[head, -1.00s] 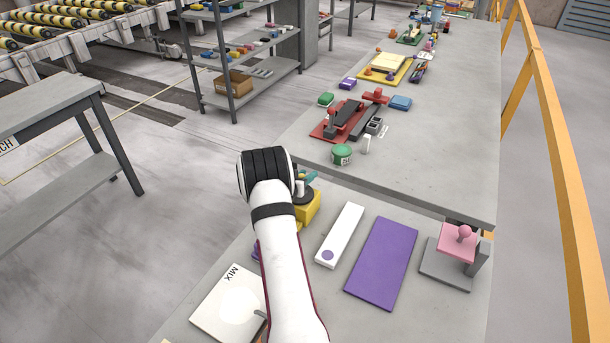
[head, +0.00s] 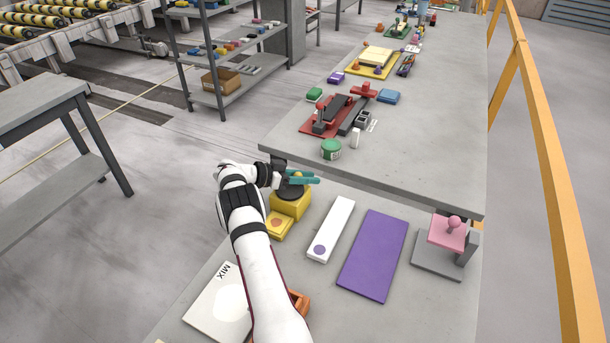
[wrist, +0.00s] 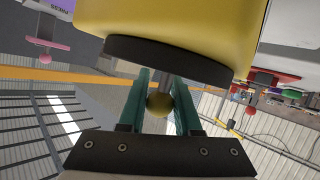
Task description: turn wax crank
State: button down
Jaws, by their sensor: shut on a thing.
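The wax crank is a yellow block (head: 290,205) on the slab, left of the white strip. It has a dark round disc (head: 287,194) on top and a small yellow ball knob. In the wrist view the yellow body (wrist: 165,22) fills the top, with the dark disc (wrist: 165,58) below it and the ball knob (wrist: 159,104) on a short grey stem. My gripper (head: 305,177) has teal fingers. In the wrist view my gripper (wrist: 159,88) has one finger on each side of the knob and stem, shut on the knob. The fingers partly hide the knob in the head view.
A white strip (head: 331,229), a purple panel (head: 373,255) and a pink-topped press (head: 447,233) lie to the right. A white MIX board (head: 217,300) and an orange part (head: 299,301) are near my arm. A green tub (head: 331,149) stands on the farther slab.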

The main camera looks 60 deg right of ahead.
jog(key=shift+s+a+m+g+y, duration=0.15)
jog(key=shift+s+m+g+y, duration=0.1)
jog(key=shift+m+g+y, duration=0.3)
jog(key=c, duration=0.6)
grip_release()
jog(key=v, duration=0.7)
jog(key=shift+w+a+r, duration=0.15)
jog(key=shift+a, duration=0.05)
